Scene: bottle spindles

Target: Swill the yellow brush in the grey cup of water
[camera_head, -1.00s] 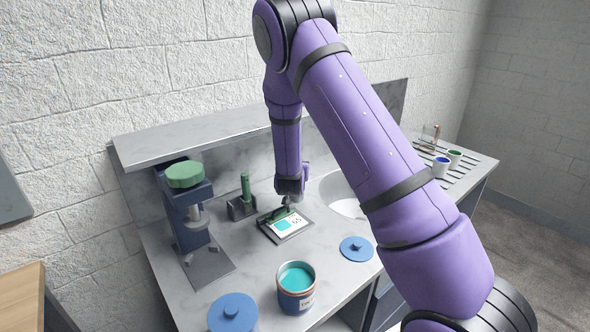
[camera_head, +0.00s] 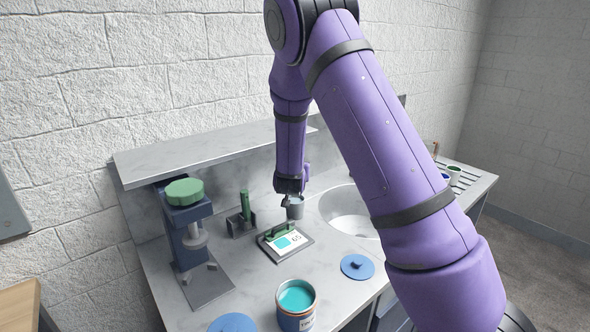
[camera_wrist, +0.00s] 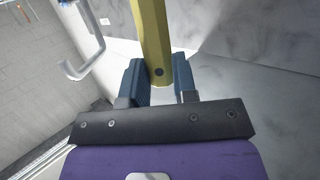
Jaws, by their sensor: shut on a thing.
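My gripper (camera_head: 288,196) is shut on the yellow brush, whose handle (camera_wrist: 151,40) stands between the two fingers in the wrist view. The brush's bristle end does not show in either view. A small grey cup (camera_head: 295,210) stands on the counter behind the card stand, left of the sink. My gripper is right at the cup in the head view, just over or in front of its rim. I cannot tell whether the brush is inside the cup. The water does not show.
A green brush stands in a dark holder (camera_head: 242,224) to the left. The sink (camera_head: 350,210) is right; a curved tap (camera_wrist: 88,60) shows in the wrist view. An open teal paint tin (camera_head: 296,305) stands nearer.

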